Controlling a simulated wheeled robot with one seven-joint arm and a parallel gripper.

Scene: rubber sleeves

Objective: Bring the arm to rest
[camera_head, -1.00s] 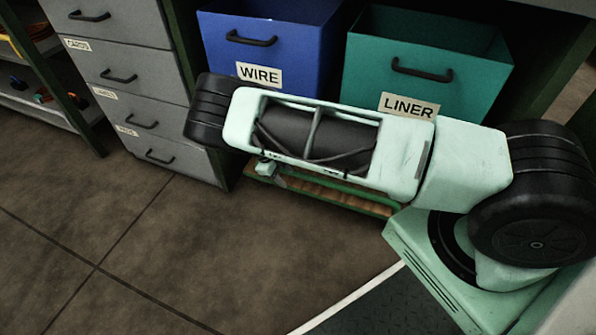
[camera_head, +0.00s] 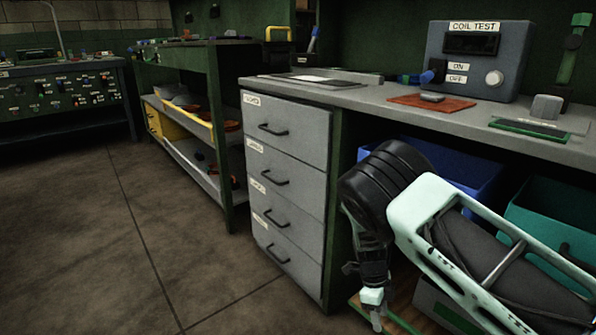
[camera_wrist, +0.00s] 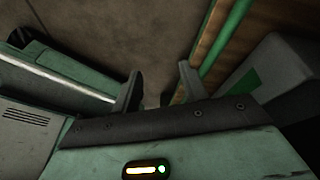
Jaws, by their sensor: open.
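My arm, mint green with black joints, is folded at the lower right of the head view, in front of the bench. My gripper (camera_head: 372,309) hangs down from the dark wrist, low near the floor and the bench's bottom shelf. In the wrist view my gripper (camera_wrist: 156,88) shows two dark fingers spread apart. Only brown floor shows between them, so it is open and empty.
A grey drawer cabinet (camera_head: 285,141) stands left of the arm. The blue bin (camera_head: 455,166) and the teal bin (camera_head: 555,205) are behind the arm. The bench top (camera_head: 360,97) carries a coil test box (camera_head: 478,62). Floor (camera_head: 120,240) at left is clear.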

